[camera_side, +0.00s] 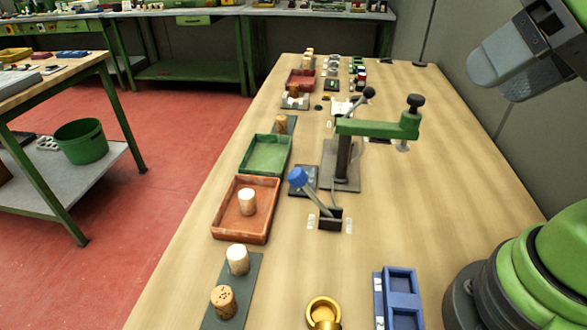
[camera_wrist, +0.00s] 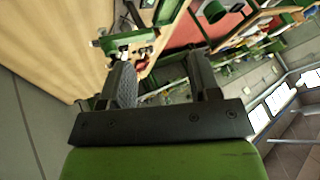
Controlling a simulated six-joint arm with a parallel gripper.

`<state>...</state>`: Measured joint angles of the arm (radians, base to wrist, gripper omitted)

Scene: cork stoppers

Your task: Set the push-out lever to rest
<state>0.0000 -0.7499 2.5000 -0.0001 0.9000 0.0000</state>
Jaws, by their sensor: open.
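A lever with a blue knob (camera_side: 298,177) and a grey rod stands on a small black base (camera_side: 330,220) in the middle of the table in the side view. Its rod tilts to the left, and the knob is close to the orange tray's right side in the picture. Small pale labels (camera_side: 310,222) sit on either side of the base. My gripper (camera_wrist: 160,75) is open and empty in the wrist view, its two dark fingers apart. It is raised away from the lever, and the lever is not clear in the wrist view.
Behind the lever stands a green press (camera_side: 375,128) with a black-knobbed handle. An orange tray (camera_side: 218,224) holding a pale cork and a green tray (camera_side: 250,155) lie to the left. A brass cup (camera_side: 323,313) and blue box (camera_side: 402,283) are in front. Table between lever and right edge is clear.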

